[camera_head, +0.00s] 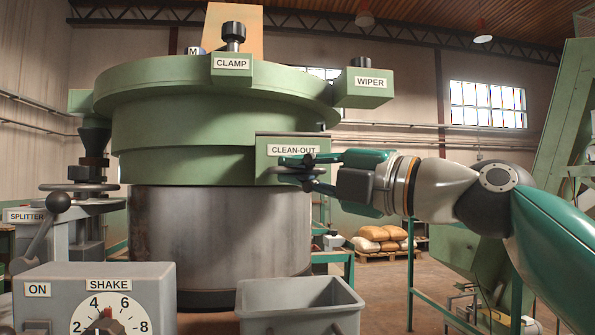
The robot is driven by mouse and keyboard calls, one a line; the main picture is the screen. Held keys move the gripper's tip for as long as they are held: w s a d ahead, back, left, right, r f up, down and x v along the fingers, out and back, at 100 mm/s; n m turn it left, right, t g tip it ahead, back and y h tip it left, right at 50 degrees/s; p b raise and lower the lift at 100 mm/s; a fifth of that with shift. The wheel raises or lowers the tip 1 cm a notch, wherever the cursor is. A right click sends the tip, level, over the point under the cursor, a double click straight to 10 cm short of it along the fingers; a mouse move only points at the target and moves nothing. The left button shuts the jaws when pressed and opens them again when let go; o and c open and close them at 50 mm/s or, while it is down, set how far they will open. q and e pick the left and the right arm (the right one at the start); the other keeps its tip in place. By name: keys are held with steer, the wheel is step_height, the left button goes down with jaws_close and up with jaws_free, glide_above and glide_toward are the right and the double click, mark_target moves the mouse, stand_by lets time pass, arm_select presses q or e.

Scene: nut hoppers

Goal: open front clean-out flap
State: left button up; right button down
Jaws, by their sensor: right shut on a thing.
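The clean-out flap (264,168) is a green panel labelled CLEAN-OUT on the front right of the round green machine (190,115). It looks closed against the body, though its edges are hard to make out. My right gripper (294,171) reaches in from the right, level with the lower part of the flap. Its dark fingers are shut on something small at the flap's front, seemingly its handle. The fingers hide most of the handle. My left gripper is not in view.
A grey open bin (300,296) stands below the flap. A grey control box (150,278) with ON and SHAKE labels is at the front left. CLAMP (232,75) and WIPER (365,95) parts project above. Filled sacks (380,233) lie on a pallet behind.

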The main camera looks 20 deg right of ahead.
mark_target(302, 143)
steer(key=shift+g+p, duration=0.3)
steer(key=shift+p, duration=0.15)
steer(key=r+m+g+p, duration=0.1)
steer(key=p, duration=0.3)
steer(key=s+r+m+g+h+p, duration=0.1)
steer(key=p, duration=0.2)
steer(key=s+r+m+g+p, duration=0.1)
steer(key=m+p, duration=0.1)
steer(key=p, duration=0.2)
steer(key=shift+a+r+g+h+p, duration=0.15)
steer(key=shift+a+g+h+p, duration=0.15)
steer(key=shift+h, duration=0.1)
steer(key=shift+m+g+p, duration=0.3)
steer(key=shift+p, duration=0.4)
